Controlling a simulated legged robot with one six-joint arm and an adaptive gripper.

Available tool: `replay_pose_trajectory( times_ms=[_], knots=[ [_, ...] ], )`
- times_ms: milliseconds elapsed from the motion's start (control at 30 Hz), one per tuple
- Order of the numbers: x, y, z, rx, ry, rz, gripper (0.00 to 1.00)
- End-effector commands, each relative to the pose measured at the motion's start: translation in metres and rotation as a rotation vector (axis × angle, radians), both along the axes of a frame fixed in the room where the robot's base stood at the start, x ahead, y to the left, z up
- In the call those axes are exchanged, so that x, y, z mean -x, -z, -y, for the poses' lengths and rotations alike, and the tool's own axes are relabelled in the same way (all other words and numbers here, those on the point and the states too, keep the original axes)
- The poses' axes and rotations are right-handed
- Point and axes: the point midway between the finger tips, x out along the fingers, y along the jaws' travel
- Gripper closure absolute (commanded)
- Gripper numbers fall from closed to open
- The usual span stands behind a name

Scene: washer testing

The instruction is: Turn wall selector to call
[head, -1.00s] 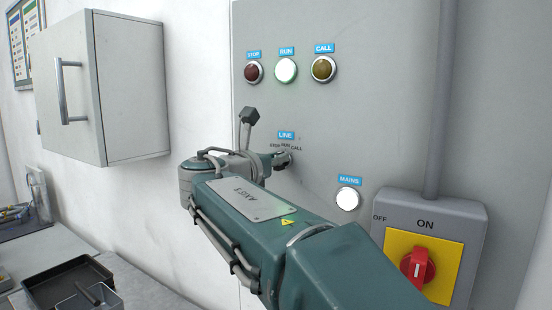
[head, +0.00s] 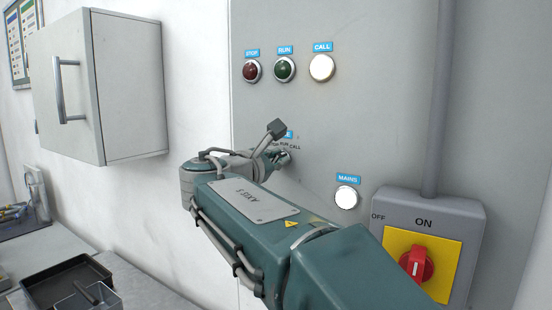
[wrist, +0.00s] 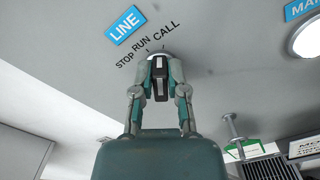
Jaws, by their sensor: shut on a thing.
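The wall selector (wrist: 160,78) is a dark knob under the blue LINE label (wrist: 125,26) and the words STOP, RUN and CALL. My gripper (wrist: 159,86) is shut on the knob, one finger on each side. In the wrist view the labels are tilted relative to my gripper, and the knob lines up nearest CALL. In the head view my gripper (head: 281,158) is at the panel and mostly hides the selector. The CALL lamp (head: 322,67) is lit white. The RUN lamp (head: 284,69) is dark green and the STOP lamp (head: 251,71) is dark red.
The MAINS lamp (head: 346,197) is lit at the lower right of the grey panel (head: 390,90). A red rotary switch (head: 417,264) on a yellow plate stands further right. A wall cabinet (head: 130,85) and a bench with a dark tray (head: 62,280) are at left.

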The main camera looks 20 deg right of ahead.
Motion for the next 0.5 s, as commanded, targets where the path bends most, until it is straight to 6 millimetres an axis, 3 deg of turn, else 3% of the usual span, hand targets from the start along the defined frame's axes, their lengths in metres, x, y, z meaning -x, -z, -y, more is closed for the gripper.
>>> replay_pose_trajectory(
  times_ms=[500],
  knots=[
    [0.0007,0.0021,0.0006,-0.104,-0.002,0.154,1.0]
  ],
)
